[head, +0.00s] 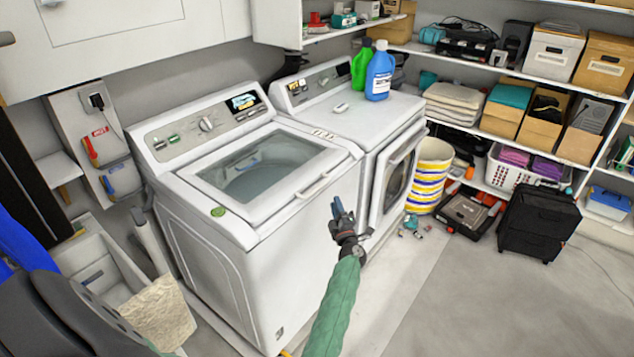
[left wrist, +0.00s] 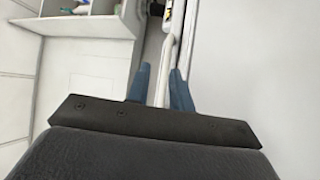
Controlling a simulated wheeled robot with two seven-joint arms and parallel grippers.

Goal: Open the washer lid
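The white top-loading washer (head: 265,260) stands left of the dryer in the head view. Its lid (head: 317,151) is closed, with a glass window (head: 268,165) and a pale handle (head: 322,185) on its front edge. My left gripper (head: 336,208) is in front of the washer's front right corner, just below the lid handle in the picture. In the left wrist view its two blue fingers (left wrist: 160,78) stand apart, with a pale edge showing between or beyond them. I cannot tell whether they touch it. My right gripper is not in view.
The dryer (head: 382,140) stands close on the right, with a green bottle (head: 361,68) and a blue bottle (head: 380,72) on top. A utility sink (head: 85,255) is at the left. A black wheeled case (head: 537,222) stands by the shelves. The floor (head: 480,300) at front right is clear.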

